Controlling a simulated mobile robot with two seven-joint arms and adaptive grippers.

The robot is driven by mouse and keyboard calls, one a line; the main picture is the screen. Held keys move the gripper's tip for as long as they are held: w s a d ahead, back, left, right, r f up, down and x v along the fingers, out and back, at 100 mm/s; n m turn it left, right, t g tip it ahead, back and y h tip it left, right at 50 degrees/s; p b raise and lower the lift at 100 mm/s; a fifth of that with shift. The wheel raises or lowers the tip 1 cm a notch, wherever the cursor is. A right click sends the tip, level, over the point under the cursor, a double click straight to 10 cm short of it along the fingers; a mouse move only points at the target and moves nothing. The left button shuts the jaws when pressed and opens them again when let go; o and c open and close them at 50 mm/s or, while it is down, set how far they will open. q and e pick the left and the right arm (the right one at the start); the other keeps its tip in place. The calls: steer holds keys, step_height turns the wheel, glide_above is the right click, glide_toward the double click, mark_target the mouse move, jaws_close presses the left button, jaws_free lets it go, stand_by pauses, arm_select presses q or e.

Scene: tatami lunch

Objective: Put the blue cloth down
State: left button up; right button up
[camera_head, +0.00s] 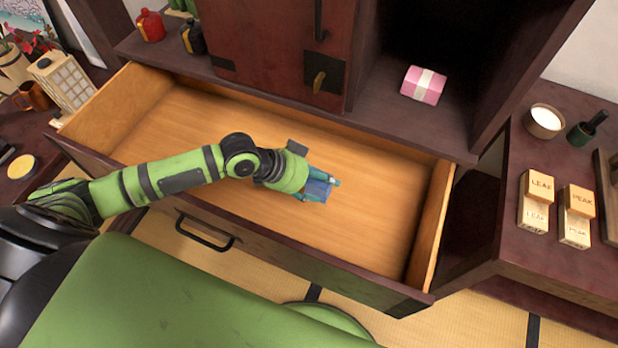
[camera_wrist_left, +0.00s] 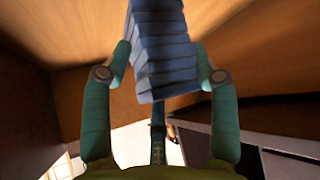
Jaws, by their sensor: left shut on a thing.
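The blue cloth (camera_head: 317,190) is small in the head view, at the tip of my left gripper (camera_head: 322,187). It also shows in the left wrist view as a folded, layered blue stack (camera_wrist_left: 160,55) between the two teal fingers. My left gripper is shut on it, over the open, empty wooden drawer (camera_head: 235,130). I cannot tell whether the cloth touches the drawer floor. My right gripper is not in view.
The drawer's side wall (camera_head: 430,235) and front wall (camera_head: 275,245) stand around the arm. A pink box (camera_head: 423,85) sits on the cabinet shelf above. Wooden blocks (camera_head: 536,205) stand on the right-hand surface. The drawer floor is clear.

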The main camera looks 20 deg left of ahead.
mark_target(318, 191)
arm_select(q)
steer(key=shift+f, duration=0.7)
step_height(318, 191, down, 2)
steer(key=shift+f, duration=0.5)
steer(key=shift+f+b, duration=0.1)
steer(key=shift+b, duration=0.25)
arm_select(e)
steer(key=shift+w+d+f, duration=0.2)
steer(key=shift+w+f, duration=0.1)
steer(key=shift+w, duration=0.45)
arm_select(q)
steer(key=o, duration=1.1)
steer(key=shift+o, duration=0.2)
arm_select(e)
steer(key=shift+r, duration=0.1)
